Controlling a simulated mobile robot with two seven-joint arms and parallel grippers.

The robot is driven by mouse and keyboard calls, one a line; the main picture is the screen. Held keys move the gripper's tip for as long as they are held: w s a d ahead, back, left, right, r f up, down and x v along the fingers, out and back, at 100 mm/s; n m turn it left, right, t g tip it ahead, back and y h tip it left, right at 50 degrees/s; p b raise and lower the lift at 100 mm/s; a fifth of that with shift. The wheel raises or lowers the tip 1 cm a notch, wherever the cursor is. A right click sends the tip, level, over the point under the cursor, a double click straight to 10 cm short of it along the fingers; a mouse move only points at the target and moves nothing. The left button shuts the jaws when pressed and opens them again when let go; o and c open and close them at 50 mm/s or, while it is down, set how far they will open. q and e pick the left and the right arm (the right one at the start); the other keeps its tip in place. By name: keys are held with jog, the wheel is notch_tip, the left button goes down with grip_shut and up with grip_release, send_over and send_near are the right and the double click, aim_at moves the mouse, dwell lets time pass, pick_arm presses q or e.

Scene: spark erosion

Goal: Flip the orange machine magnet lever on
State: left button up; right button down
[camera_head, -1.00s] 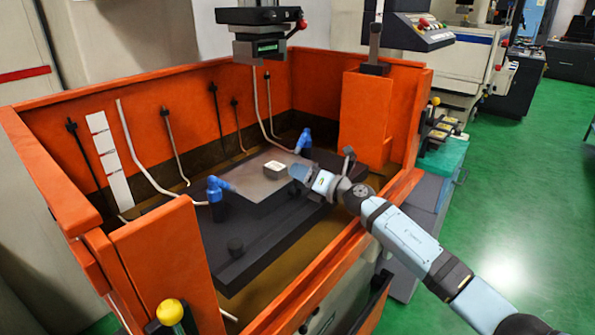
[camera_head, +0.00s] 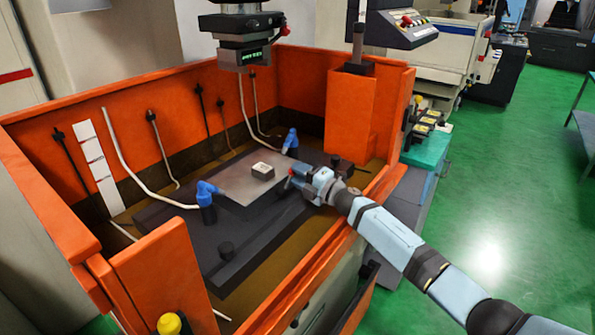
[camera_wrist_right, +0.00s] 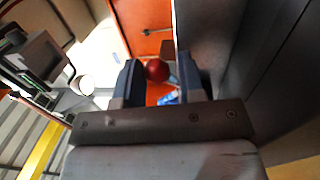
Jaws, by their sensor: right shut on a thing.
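The orange machine (camera_head: 352,115) is an open-topped tank with a dark magnet table (camera_head: 190,245) inside. My right gripper (camera_head: 297,177) reaches in over the tank's right wall to the right edge of this table. It is shut on a red ball knob (camera_wrist_right: 157,70), which sits between the two fingers in the right wrist view. The knob looks like the end of the magnet lever. The lever's shaft is mostly hidden by the gripper, so I cannot tell its angle. My left gripper is not in view.
A small pale block (camera_head: 263,171) lies on the grey plate (camera_head: 237,183) beside my right gripper. Blue nozzles (camera_head: 206,193) stand by the plate. The machine head (camera_head: 247,50) hangs above the tank. The orange column (camera_head: 350,115) stands behind my right arm.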

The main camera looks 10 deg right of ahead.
jog(key=shift+s+a+f+m, duration=0.1)
jog(key=shift+a+f+m, duration=0.15)
jog(key=shift+f+m, duration=0.2)
jog(key=shift+f, duration=0.1)
jog(key=c, duration=1)
grip_release()
jog(key=shift+c, duration=0.2)
jog(key=o, duration=0.3)
jog(key=shift+r, duration=0.3)
jog(key=shift+d, duration=0.1)
jog(key=shift+d, duration=0.2)
jog(key=v, duration=0.7)
jog(key=shift+s, duration=0.2)
